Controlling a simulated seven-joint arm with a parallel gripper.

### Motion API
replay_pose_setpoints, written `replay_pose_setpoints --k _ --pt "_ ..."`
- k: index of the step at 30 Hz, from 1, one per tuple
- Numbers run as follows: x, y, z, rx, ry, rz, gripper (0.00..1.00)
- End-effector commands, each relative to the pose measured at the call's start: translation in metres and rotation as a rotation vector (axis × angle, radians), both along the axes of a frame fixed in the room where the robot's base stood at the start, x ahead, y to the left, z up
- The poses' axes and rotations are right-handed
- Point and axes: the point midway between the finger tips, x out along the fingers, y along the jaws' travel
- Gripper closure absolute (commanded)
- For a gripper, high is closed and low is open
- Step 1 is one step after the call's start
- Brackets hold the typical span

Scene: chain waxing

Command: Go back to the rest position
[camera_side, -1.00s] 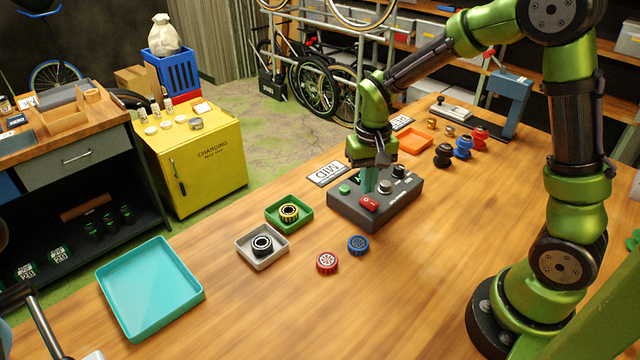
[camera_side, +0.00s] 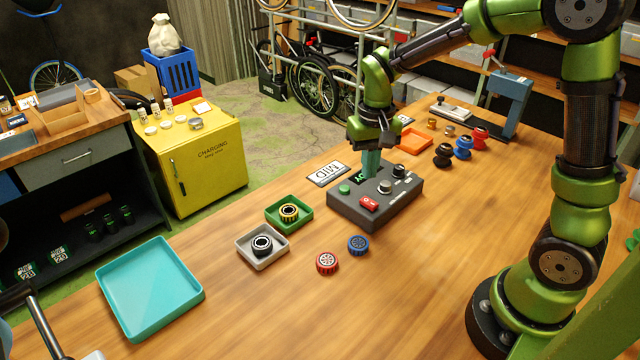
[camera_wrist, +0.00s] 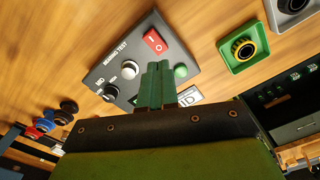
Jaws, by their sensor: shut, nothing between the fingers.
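My gripper (camera_side: 371,164) is shut and empty, its teal fingers pointing down just above the back part of the grey control box (camera_side: 350,208). In the wrist view the shut fingers (camera_wrist: 157,84) cover part of the box, which is labelled "BEARING TEST" (camera_wrist: 116,52). The box carries a red rocker switch (camera_side: 369,204), a green button (camera_side: 345,189), a silver knob (camera_side: 385,187) and a black knob (camera_side: 399,171). A small display on the box is partly hidden behind the fingers.
A white "MID" card (camera_side: 328,174) lies behind the box. A green tray (camera_side: 300,222) and a grey tray (camera_side: 256,262) each hold a bearing. Red (camera_side: 327,263) and blue (camera_side: 358,245) wheels lie in front. A teal tray (camera_side: 150,326) is at left.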

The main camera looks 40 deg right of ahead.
Motion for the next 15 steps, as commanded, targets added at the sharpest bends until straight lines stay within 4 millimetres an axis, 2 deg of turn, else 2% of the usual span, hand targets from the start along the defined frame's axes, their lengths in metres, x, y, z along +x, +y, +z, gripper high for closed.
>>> replay_pose_setpoints --k 2,5,9,15 --pt "-0.012 0.007 0.003 0.02 -0.019 0.017 1.0" --pt "-0.028 0.017 0.021 0.049 -0.089 0.042 1.0" --pt "-0.058 0.031 0.053 0.087 -0.231 0.078 1.0" --pt "-0.101 0.048 0.088 0.118 -0.437 0.121 1.0"
